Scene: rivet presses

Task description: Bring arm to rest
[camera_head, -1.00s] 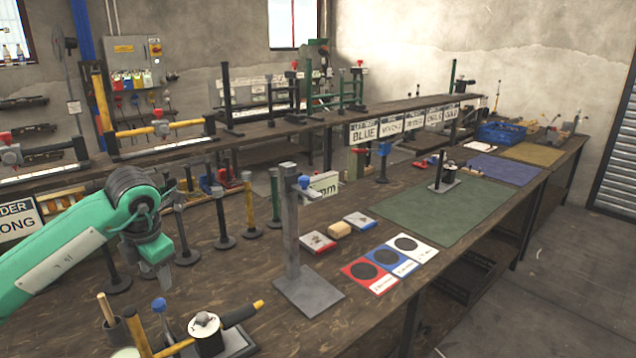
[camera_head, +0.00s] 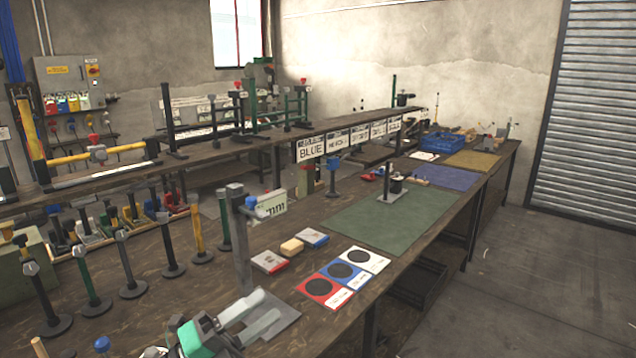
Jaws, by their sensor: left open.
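My left gripper (camera_head: 258,312) shows at the bottom of the head view, left of centre. Its two pale fingers are apart with nothing seen between them. They appear in front of the flat base of a grey upright stand (camera_head: 238,240); I cannot tell whether they touch it. Only the end of my left arm, with a green part (camera_head: 197,338), is in view. My right gripper does not show.
Several dark posts on round bases (camera_head: 132,288) stand at left on the wooden bench. Red, blue and white cards with black discs (camera_head: 343,271) lie right of the stand. A green mat (camera_head: 385,222) lies beyond, and a blue crate (camera_head: 441,144) farther back. Open floor is at right.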

